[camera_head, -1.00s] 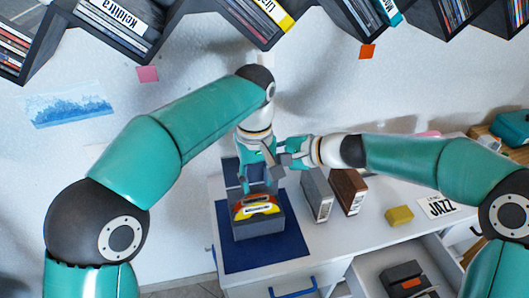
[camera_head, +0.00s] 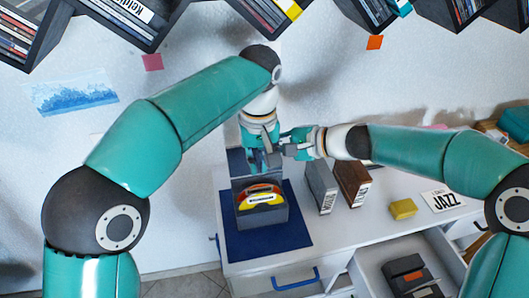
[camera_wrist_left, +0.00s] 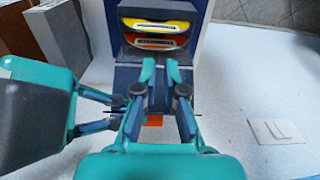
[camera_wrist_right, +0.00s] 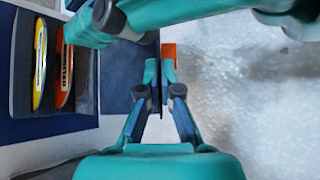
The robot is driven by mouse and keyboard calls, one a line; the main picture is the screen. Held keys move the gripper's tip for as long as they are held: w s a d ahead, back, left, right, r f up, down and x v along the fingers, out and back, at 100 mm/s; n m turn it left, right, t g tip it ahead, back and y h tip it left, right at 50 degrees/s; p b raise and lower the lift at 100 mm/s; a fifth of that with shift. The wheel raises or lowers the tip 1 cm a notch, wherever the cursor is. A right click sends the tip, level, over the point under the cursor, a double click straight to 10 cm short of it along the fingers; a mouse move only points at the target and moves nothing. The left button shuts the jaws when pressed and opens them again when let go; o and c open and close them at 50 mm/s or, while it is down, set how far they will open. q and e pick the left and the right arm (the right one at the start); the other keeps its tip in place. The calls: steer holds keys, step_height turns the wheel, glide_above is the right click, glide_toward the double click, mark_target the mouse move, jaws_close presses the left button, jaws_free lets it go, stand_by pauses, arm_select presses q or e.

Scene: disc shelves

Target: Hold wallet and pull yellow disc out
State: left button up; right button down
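The dark grey wallet (camera_head: 266,217) stands open on a blue mat, its back panel raised. The yellow disc (camera_head: 264,203) sits in it in front of an orange-red disc (camera_head: 262,188). In the left wrist view the yellow disc (camera_wrist_left: 157,26) is ahead of my left fingertips, apart from them. My left gripper (camera_head: 265,158) is above the wallet, partly open with nothing visible between its tips. My right gripper (camera_head: 291,149) is beside it at the raised panel. In the right wrist view its tips (camera_wrist_right: 160,72) are close together near the panel (camera_wrist_right: 118,75); their grip on it is unclear.
A grey box (camera_head: 322,187) and a brown box (camera_head: 352,184) stand right of the wallet. A yellow block (camera_head: 403,209) and a JAZZ card (camera_head: 441,200) lie farther right. An open drawer (camera_head: 369,270) is at the front. Both grippers are crowded together.

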arm_select(q)
step_height(320, 180, up, 4)
steer(key=a+r+m+t, duration=0.1)
steer(key=m, duration=0.4)
arm_select(e)
steer(key=shift+s+f, duration=0.1)
steer(key=shift+f, duration=0.05)
arm_select(q)
steer(key=m+g, duration=0.1)
steer(key=m, duration=1.2)
glide_above(261, 194)
step_height(261, 194, down, 5)
step_height(261, 194, down, 11)
steer(key=shift+w, duration=0.15)
